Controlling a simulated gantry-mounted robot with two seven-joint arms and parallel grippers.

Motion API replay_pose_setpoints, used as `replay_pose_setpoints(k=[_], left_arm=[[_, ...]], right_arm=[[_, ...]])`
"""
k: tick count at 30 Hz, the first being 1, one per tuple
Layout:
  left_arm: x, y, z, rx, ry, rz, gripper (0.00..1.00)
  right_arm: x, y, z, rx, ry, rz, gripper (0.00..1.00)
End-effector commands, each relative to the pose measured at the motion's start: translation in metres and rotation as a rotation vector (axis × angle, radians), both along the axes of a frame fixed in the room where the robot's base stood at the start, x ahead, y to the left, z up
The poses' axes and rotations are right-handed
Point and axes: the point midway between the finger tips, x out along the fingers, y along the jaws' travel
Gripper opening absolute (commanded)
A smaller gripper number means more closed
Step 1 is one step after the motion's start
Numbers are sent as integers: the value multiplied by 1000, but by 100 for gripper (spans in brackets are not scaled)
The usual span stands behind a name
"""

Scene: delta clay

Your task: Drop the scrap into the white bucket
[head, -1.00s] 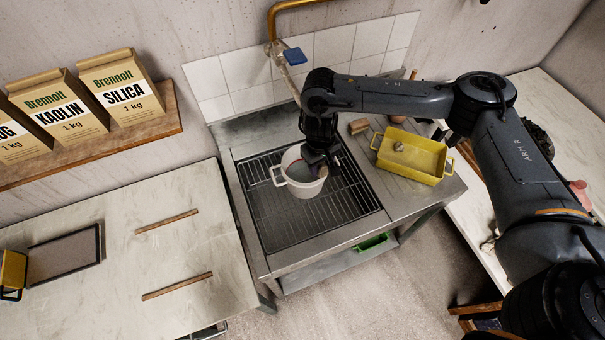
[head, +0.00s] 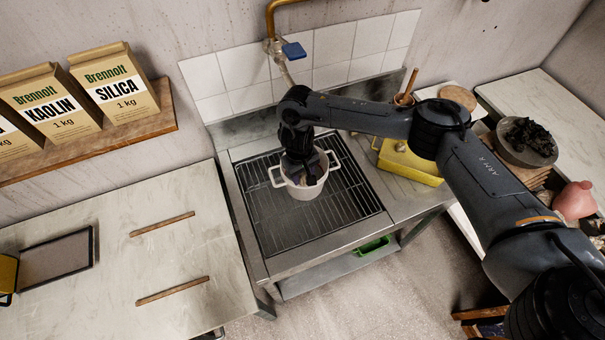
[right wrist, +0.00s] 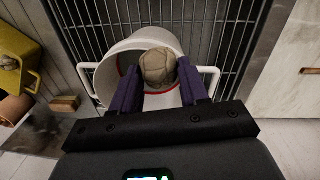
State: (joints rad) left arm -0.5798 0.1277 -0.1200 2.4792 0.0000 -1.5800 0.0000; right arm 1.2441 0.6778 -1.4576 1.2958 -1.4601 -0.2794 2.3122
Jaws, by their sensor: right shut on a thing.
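The white bucket (head: 306,191) stands on the metal grate, with a handle on each side. My right gripper (head: 304,175) points down into the bucket's mouth. In the right wrist view, the gripper (right wrist: 158,82) is shut on the scrap (right wrist: 157,67), a rounded greyish-tan lump, between its two dark purple fingers. The scrap is over the bucket's opening, and the bucket's white wall (right wrist: 104,75) shows around it. Whether the scrap touches the bucket's inside I cannot tell. In the head view the scrap is hidden by the gripper. My left gripper is not in view.
A yellow tray (head: 412,168) stands right of the grate, partly behind my right arm. A tap with a blue handle (head: 293,51) is behind the grate. The left table (head: 110,240) holds two wooden strips. The grate's front part (head: 310,225) is clear.

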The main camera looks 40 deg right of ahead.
Motion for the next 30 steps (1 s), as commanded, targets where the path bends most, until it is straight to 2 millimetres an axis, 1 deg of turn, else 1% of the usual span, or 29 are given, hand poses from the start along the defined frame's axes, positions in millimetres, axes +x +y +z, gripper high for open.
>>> replay_pose_setpoints(k=[5, 15, 16, 18, 21, 30], left_arm=[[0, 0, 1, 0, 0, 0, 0], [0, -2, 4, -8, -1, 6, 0], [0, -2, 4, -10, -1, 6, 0], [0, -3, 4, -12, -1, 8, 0], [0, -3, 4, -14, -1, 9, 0], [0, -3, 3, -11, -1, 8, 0]], right_arm=[[0, 0, 1, 0, -1, 0, 12], [0, 0, -8, 0, 0, -1, 12], [0, 0, -9, 0, 0, 0, 46], [0, 0, -9, 0, 0, 0, 56], [0, 0, -9, 0, 0, 0, 70], [0, 0, -8, 0, -1, 0, 70]])
